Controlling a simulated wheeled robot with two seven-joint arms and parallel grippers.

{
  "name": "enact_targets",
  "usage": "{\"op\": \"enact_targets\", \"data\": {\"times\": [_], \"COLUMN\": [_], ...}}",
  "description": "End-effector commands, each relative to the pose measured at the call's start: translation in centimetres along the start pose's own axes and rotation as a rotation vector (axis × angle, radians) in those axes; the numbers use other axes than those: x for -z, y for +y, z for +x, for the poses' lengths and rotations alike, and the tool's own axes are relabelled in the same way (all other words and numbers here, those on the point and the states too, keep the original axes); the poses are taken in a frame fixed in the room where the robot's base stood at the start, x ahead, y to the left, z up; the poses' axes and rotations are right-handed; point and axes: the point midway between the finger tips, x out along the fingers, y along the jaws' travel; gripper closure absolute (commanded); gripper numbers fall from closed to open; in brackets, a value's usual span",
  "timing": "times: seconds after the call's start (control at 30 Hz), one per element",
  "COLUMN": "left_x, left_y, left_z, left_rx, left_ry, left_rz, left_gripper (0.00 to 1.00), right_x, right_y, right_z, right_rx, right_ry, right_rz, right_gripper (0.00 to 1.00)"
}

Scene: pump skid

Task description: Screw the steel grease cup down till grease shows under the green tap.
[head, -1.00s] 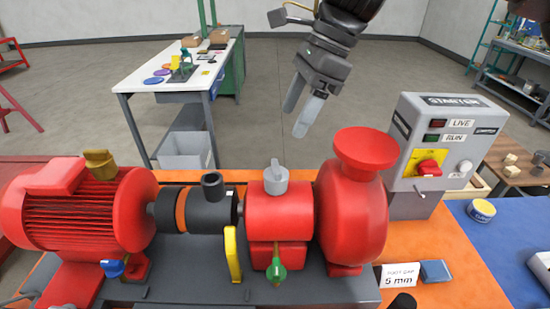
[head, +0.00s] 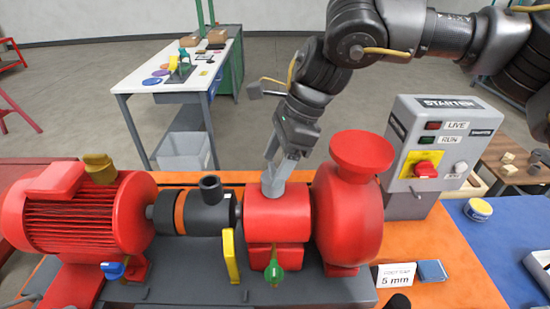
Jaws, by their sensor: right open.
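The steel grease cup (head: 272,189) stands on top of the red bearing housing (head: 277,215), mostly hidden by my right gripper's fingers. My right gripper (head: 274,178) points down at the cup with its jaws open, the fingertips at the cup. I cannot tell whether they touch it. The green tap (head: 273,271) hangs on the front of the housing, below the cup. No grease can be made out under it. My left gripper is not in view.
The red pump casing (head: 347,220) rises close to the right of the cup. A black coupling (head: 208,212) and red motor (head: 85,215) lie to the left. The grey starter box (head: 432,150) stands at right. A yellow lever (head: 230,255) stands in front.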

Motion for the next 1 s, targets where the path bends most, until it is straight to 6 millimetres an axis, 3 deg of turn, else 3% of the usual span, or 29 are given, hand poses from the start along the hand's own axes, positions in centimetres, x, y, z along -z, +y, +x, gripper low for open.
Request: {"op": "enact_targets", "data": {"times": [0.3,0.67,1.0], "left_x": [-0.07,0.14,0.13], "left_y": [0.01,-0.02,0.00], "left_z": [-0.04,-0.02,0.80], "left_rx": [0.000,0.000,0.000], "left_ry": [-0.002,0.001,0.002], "left_rz": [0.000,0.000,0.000], "left_gripper": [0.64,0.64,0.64], "right_x": [0.03,0.00,0.06], "right_y": [0.00,0.00,0.06], "right_z": [0.36,0.33,0.54], "right_rx": [0.000,0.000,0.023], "right_ry": [0.001,0.000,-0.001], "right_rz": [0.000,0.000,0.056], "right_gripper": [0.33,0.77,0.77]}}
